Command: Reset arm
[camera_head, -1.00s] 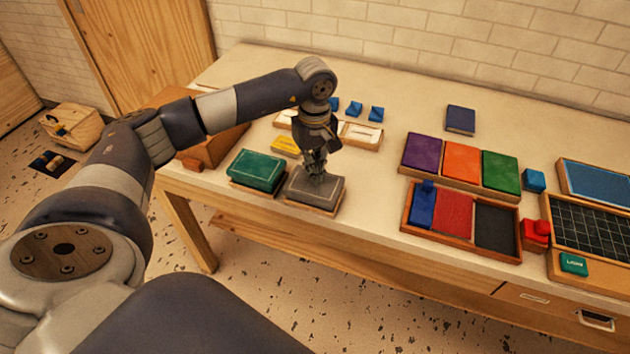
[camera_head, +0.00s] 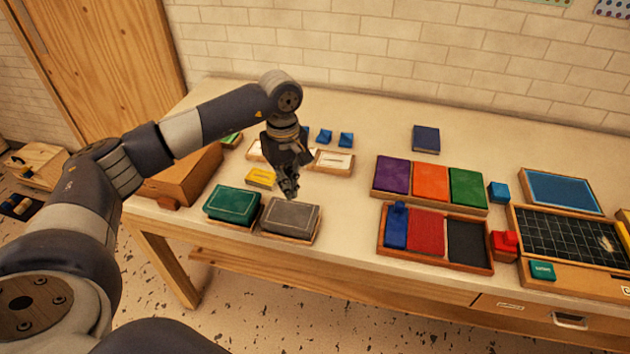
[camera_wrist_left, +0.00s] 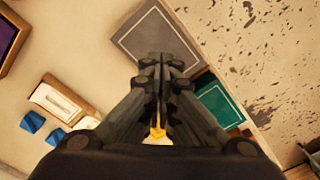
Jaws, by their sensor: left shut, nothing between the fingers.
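My left gripper (camera_head: 289,187) is shut and empty in the head view. It hangs above the back edge of a grey block (camera_head: 290,217) in a wooden tray near the table's front edge. A green block (camera_head: 232,205) in a similar tray sits just left of the grey one. In the left wrist view my left gripper (camera_wrist_left: 161,75) points down between the grey block (camera_wrist_left: 150,43) and the green block (camera_wrist_left: 216,104). My right gripper is not in view.
A yellow block (camera_head: 261,177) and a white-topped tray (camera_head: 334,160) lie close behind the gripper. A wooden box (camera_head: 183,174) stands left. Coloured trays (camera_head: 430,184) and a dark grid board (camera_head: 570,237) fill the right. The tabletop's back middle is mostly clear.

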